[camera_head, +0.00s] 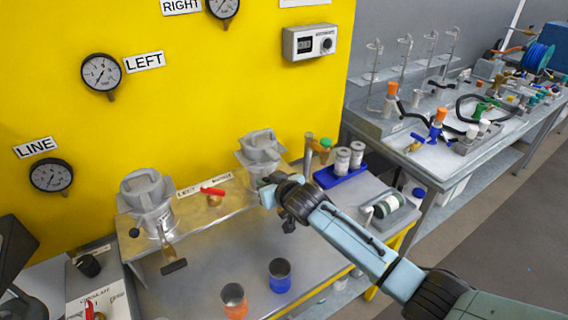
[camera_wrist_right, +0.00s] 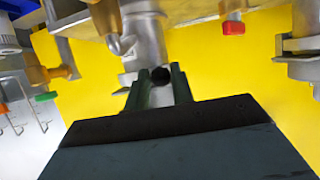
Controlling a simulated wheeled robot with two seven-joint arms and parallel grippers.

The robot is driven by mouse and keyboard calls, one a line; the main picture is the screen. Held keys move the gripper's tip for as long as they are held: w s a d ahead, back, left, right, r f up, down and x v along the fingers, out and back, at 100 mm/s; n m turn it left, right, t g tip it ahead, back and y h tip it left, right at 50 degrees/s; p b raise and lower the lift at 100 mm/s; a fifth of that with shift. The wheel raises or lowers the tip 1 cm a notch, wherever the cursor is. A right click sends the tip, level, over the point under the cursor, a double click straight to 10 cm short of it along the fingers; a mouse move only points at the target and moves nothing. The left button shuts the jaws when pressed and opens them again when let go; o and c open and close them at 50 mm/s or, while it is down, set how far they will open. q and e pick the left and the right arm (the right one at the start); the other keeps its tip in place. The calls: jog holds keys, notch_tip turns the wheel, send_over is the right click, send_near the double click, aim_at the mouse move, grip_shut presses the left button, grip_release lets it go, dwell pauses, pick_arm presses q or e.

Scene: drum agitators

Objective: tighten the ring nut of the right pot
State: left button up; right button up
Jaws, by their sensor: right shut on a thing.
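The right pot (camera_head: 262,148) is a grey metal vessel on the metal shelf against the yellow wall. Its lower part and ring nut are mostly hidden behind my right gripper (camera_head: 268,190) in the head view. In the right wrist view the pot (camera_wrist_right: 143,35) stands just beyond my fingers. My right gripper (camera_wrist_right: 160,88) is shut on the ring nut's handle, with its black knob (camera_wrist_right: 160,74) showing between the fingers. The left pot (camera_head: 148,195) stands further left on the shelf, its own black knob sticking out. My left gripper is not in view.
A red-handled valve (camera_head: 213,191) sits between the pots. A blue rack with white-capped jars (camera_head: 342,160) stands right of the right pot. An orange cup (camera_head: 234,300) and a blue cup (camera_head: 280,275) stand in front. Gauges (camera_head: 102,73) hang on the wall.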

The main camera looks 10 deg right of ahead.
jog(key=shift+a, duration=0.25)
jog(key=shift+o, duration=0.4)
jog(key=shift+a, duration=0.8)
jog(key=shift+a+r, duration=0.1)
jog(key=shift+a, duration=0.05)
jog(key=o, duration=0.9)
jog(key=shift+w+a, duration=0.1)
jog(key=shift+a, duration=0.1)
jog(key=o, duration=0.5)
jog(key=shift+d, duration=0.25)
jog(key=shift+o, duration=0.2)
